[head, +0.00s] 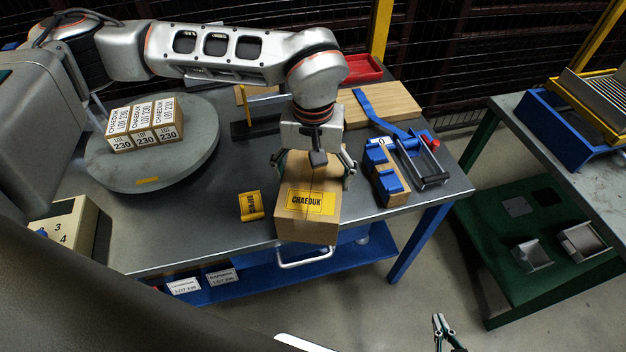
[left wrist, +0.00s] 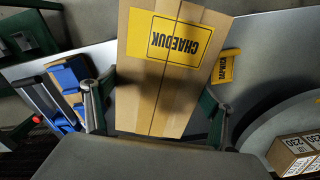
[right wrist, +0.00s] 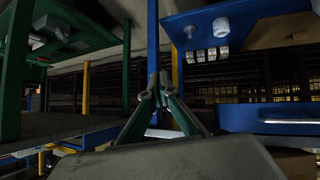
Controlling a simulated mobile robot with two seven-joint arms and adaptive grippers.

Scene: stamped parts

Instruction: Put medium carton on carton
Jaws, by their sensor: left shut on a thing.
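A brown carton (head: 296,228) with a yellow CHAEDUK label sits between the fingers of my left gripper (head: 314,172), near the table's front edge. In the left wrist view the same carton (left wrist: 150,98) lies between both fingers (left wrist: 155,112), label facing the camera. My left gripper is shut on it. Whether its underside touches the table is hidden. Several small white-and-brown cartons (head: 145,125), printed CHAEDUK LOT 230, stand together on the grey round turntable (head: 205,150) at left. My right gripper (head: 443,328) is low in front of the table, empty; its fingertips (right wrist: 153,88) are together.
A yellow labelled piece (head: 250,206) lies left of the held carton. A wooden block with blue parts (head: 385,180) and a blue-handled tool (head: 425,160) lie to its right. A red tray (head: 360,68) and wooden board (head: 380,105) are behind.

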